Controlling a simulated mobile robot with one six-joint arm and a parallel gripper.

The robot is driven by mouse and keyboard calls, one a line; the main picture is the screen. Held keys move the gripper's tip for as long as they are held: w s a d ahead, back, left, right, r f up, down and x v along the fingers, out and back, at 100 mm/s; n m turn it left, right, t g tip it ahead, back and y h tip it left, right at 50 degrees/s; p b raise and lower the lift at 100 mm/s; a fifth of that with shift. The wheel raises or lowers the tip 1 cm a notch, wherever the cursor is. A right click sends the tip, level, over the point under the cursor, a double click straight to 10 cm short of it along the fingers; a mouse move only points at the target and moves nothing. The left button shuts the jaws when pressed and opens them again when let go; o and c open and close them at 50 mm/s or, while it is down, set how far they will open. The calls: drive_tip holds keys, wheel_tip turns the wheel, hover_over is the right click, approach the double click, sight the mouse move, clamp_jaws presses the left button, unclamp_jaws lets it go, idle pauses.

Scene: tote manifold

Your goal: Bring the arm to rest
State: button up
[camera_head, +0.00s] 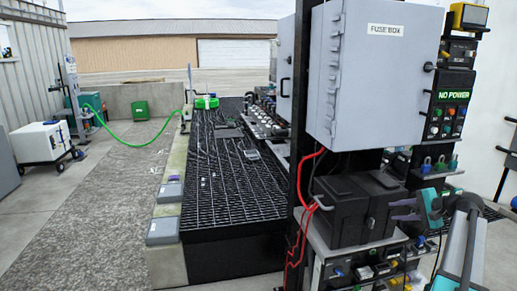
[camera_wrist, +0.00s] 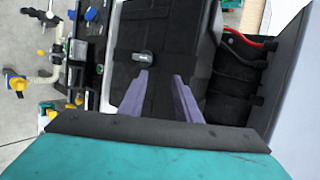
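My gripper (camera_head: 393,210) shows at the lower right of the head view, with a teal body and purple fingers. Its fingers point left at the black box (camera_head: 343,212) on the shelf below the fuse box. In the wrist view my gripper (camera_wrist: 161,77) has its two purple fingers spread apart, with nothing held between them. I cannot tell whether the fingertips touch the box. My arm is extended up from the lower right.
The grey fuse box (camera_head: 375,75) hangs just above the black box. Red cables (camera_head: 303,215) run down its left side. A panel reading NO POWER (camera_head: 453,97) and a row of padlocks (camera_head: 438,163) are close by on the right. Black grating (camera_head: 230,185) extends to the left.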

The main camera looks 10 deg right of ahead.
drive_tip(key=a+f+n+g+y+b, duration=0.1)
drive_tip(key=a+f+n+g, duration=0.15)
drive_tip(key=a+f, duration=1.25)
drive_tip(key=a+f+n+g+b, duration=0.15)
drive_tip(key=a+f+g, duration=0.25)
drive_tip(key=a+f, duration=1.1)
drive_tip(key=s+a+f+n+g+h+b, duration=0.1)
drive_tip(key=s+a+f+n+g, duration=0.2)
drive_tip(key=s+a+f, duration=0.75)
drive_tip(key=s+a+f+n+g+b, duration=0.1)
drive_tip(key=s+a+f+n+g, duration=0.25)
drive_tip(key=s+a+f, duration=0.7)
drive_tip(key=s+f+n+g+h+b, duration=0.1)
drive_tip(key=s+f+n+h, duration=0.1)
drive_tip(key=s+f, duration=0.3)
drive_tip(key=s+a+f+n+g+h, duration=0.1)
drive_tip(key=s+f, duration=0.4)
drive_tip(key=s, duration=0.6)
drive_tip(key=shift+a+f+n+g+h+b, duration=0.25)
drive_tip(key=shift+f+n+g+h+b, duration=0.35)
drive_tip(key=shift+n, duration=0.55)
